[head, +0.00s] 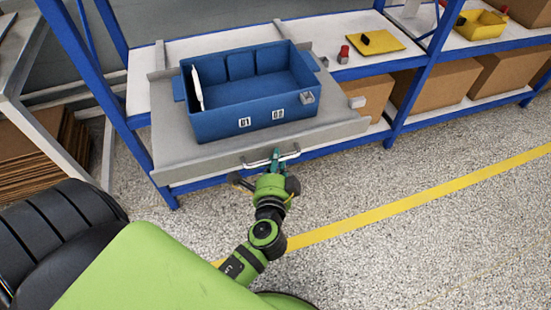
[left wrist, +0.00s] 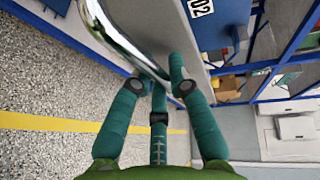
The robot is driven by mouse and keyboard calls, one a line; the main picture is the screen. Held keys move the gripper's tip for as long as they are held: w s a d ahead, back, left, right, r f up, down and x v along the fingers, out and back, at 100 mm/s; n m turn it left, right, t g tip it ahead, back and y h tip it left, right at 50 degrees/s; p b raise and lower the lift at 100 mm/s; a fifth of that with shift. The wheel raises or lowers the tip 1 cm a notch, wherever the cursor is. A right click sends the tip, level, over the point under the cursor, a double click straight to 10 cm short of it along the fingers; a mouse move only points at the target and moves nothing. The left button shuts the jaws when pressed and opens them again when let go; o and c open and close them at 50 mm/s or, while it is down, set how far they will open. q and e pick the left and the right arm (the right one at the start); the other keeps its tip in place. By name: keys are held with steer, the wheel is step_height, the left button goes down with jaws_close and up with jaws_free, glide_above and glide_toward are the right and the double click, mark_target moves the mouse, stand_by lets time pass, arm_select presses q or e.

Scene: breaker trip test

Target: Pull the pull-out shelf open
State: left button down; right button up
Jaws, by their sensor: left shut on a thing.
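The pull-out shelf (head: 190,163) is a grey tray board that juts out from the blue rack toward me. A metal bar handle (head: 258,163) runs along its front edge; it also shows large in the left wrist view (left wrist: 120,37). My left gripper (head: 276,158) is at the right part of the handle, its teal fingers (left wrist: 160,85) closed around the bar. A blue bin (head: 215,126) marked 01 and 02 sits on the shelf, with a white sheet-like piece standing inside at its left. My right gripper is not in view.
Blue rack uprights (head: 410,90) stand on both sides of the shelf. Cardboard boxes (head: 430,85) and a yellow tray (head: 380,42) are on the rack to the right. Open speckled floor with a yellow line (head: 400,205) lies in front.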

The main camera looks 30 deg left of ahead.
arm_select(q)
steer(key=shift+d, duration=0.1)
steer(key=c, duration=1.4)
jaws_free()
steer(key=v, duration=1.2)
